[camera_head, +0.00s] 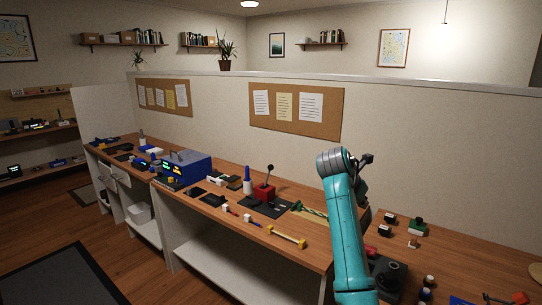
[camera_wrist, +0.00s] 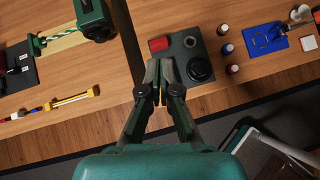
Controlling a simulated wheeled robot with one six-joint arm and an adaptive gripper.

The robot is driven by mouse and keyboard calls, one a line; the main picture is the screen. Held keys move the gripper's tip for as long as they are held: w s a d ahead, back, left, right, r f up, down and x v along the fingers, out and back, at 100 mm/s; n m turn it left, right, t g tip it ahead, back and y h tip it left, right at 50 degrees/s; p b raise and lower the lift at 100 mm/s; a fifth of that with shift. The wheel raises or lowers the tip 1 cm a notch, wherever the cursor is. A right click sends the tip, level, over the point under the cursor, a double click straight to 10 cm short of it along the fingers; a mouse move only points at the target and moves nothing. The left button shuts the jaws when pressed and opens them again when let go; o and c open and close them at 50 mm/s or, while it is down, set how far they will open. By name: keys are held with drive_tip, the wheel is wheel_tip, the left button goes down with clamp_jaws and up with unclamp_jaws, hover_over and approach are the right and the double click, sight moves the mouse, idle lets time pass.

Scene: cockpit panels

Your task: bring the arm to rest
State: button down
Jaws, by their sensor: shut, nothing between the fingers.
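My arm is a teal link that rises in front of the bench at the right of the head view and bends at a grey joint near the top. My gripper (camera_wrist: 163,100) shows in the middle of the wrist view. Its dark fingers are together at the tips, with nothing seen between them. It points down over the wooden bench (camera_wrist: 115,85), beside a dark plate (camera_wrist: 190,42) that carries a red block and a round black part. The fingertips appear apart from the plate, though their height is hard to tell. In the head view the gripper is mostly hidden behind the arm.
The bench (camera_head: 215,215) holds a blue box (camera_head: 185,165), a red-based lever (camera_head: 265,190) and a yellow-ended bar (camera_head: 285,237). A green device (camera_wrist: 95,20) lies upper left in the wrist view, a blue mat (camera_wrist: 262,40) upper right. A partition (camera_head: 220,110) stands behind.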

drive_tip(key=s+a+f+m+t+y, duration=0.1)
drive_tip(key=s+f, duration=0.2)
drive_tip(key=f, duration=0.6)
drive_tip(key=s+f+m+t, duration=0.1)
drive_tip(key=s+f+m, duration=0.15)
drive_tip(key=f, duration=0.55)
drive_tip(key=s+a+f+m+y, duration=0.1)
drive_tip(key=s+f, duration=0.3)
drive_tip(key=f, duration=0.5)
drive_tip(key=s+a+f+m+t+y, duration=0.1)
drive_tip(key=s+f+m, duration=0.2)
drive_tip(key=s+f, duration=0.6)
drive_tip(key=s+a+f+m+t+y, duration=0.1)
drive_tip(key=s+a+f+m+t, duration=0.1)
drive_tip(key=s+f, duration=0.6)
drive_tip(key=s+a+r+m+t+y, duration=0.15)
drive_tip(key=s+m, duration=0.25)
drive_tip(key=s, duration=0.9)
drive_tip(key=s+a+r+m+t+y, duration=0.1)
drive_tip(key=s+r+m, duration=0.15)
drive_tip(key=s, duration=0.95)
drive_tip(key=s+a+r+m+t, duration=0.1)
drive_tip(key=s+r+m, duration=0.8)
drive_tip(key=s+r, duration=0.7)
drive_tip(key=shift+s+m+t, duration=0.35)
drive_tip(key=shift+s+m, duration=0.05)
drive_tip(key=shift+s, duration=0.75)
